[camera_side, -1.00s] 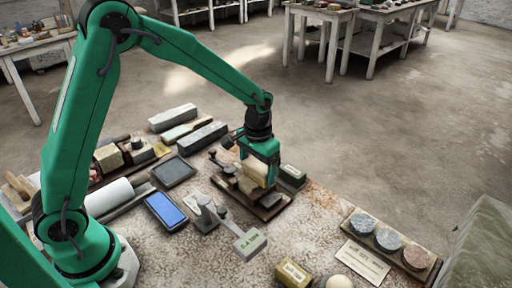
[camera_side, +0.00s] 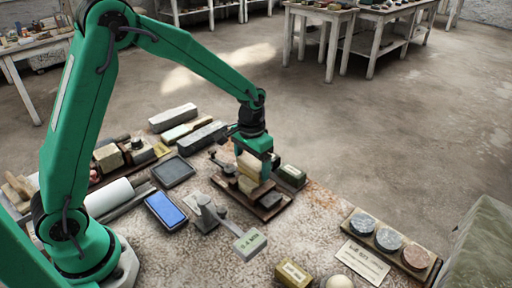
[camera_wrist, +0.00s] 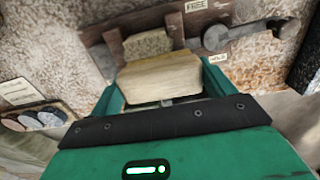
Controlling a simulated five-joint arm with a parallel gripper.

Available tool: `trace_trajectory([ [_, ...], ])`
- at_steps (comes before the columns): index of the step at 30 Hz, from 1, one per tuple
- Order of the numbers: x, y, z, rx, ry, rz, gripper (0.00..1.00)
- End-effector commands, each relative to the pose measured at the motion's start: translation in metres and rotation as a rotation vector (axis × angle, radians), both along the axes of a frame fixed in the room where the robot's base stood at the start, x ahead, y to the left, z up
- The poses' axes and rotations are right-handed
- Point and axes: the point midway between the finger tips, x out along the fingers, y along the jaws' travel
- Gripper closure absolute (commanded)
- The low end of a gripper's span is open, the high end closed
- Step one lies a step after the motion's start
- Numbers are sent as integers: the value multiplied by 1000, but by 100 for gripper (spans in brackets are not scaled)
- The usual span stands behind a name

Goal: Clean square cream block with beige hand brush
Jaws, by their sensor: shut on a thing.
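My gripper (camera_side: 257,163) is shut on the beige hand brush (camera_wrist: 160,80), a pale wooden block between the fingers in the wrist view. In the side view the brush (camera_side: 248,165) is partly covered by the gripper. The square cream block (camera_wrist: 148,44) shows just beyond the brush in the wrist view, with a rough top, between dark brown wooden uprights. In the side view the block (camera_side: 249,186) sits low on a brown wooden stand (camera_side: 272,211), right under the brush. I cannot tell whether brush and block touch.
Long stone blocks (camera_side: 172,118) lie behind. A rack of round discs (camera_side: 389,239) is at right.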

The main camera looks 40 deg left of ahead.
Motion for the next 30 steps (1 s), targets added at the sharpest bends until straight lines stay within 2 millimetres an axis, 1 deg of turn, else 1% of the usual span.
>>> trace_trajectory([
  [8, 0, 3, 0, 0, 0, 1, 37],
  [21, 0, 22, -1, 0, -1, 1, 37],
  [30, 0, 22, -1, 0, 0, 0, 37],
])
